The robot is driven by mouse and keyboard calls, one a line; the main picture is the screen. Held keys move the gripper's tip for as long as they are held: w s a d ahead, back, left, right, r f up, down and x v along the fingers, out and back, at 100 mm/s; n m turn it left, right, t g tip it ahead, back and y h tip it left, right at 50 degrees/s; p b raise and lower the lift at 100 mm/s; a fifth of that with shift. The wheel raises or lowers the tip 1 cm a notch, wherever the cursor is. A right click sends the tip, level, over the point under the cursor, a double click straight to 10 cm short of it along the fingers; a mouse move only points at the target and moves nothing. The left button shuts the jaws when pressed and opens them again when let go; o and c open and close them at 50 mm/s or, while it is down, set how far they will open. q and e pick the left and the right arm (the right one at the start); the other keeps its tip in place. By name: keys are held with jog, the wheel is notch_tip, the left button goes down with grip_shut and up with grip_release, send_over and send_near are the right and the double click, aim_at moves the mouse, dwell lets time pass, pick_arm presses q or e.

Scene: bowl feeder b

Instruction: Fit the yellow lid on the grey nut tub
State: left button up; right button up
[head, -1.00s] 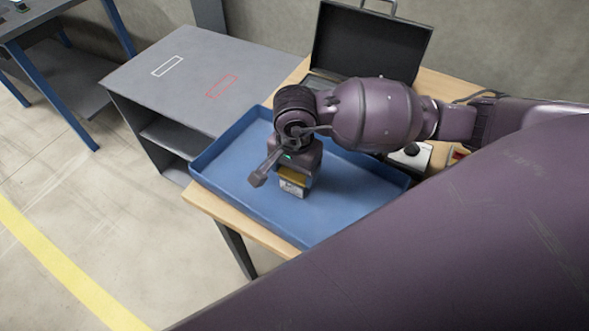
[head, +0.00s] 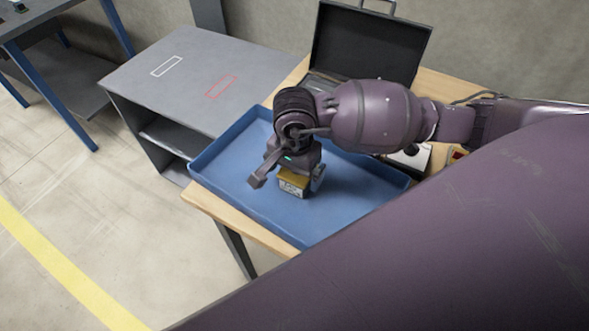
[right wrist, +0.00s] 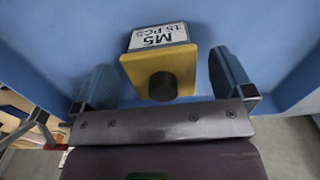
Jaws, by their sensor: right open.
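The yellow lid (head: 294,179) sits on top of the nut tub (head: 292,191), which stands in the blue tray. In the right wrist view, the lid (right wrist: 163,68) has a dark round knob, and a pale label reading "M5 15 PCS" (right wrist: 158,36) shows beyond it. I cannot tell whether the lid is fully seated. My right gripper (head: 289,178) is open above the tub. In the right wrist view its fingers (right wrist: 163,82) stand on either side of the lid, with gaps between. My left gripper is not in view.
The blue tray (head: 235,190) is on a wooden table (head: 205,206), with free floor around the tub. An open black case (head: 368,45) stands behind. A grey cabinet (head: 190,80) with white and red outlines is at left. A small device (head: 410,155) lies beyond the tray, partly hidden.

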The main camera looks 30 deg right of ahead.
aim_at(294, 175)
notch_tip(294, 175, up, 12)
dwell(0.5)
jog(key=shift+f, duration=0.1)
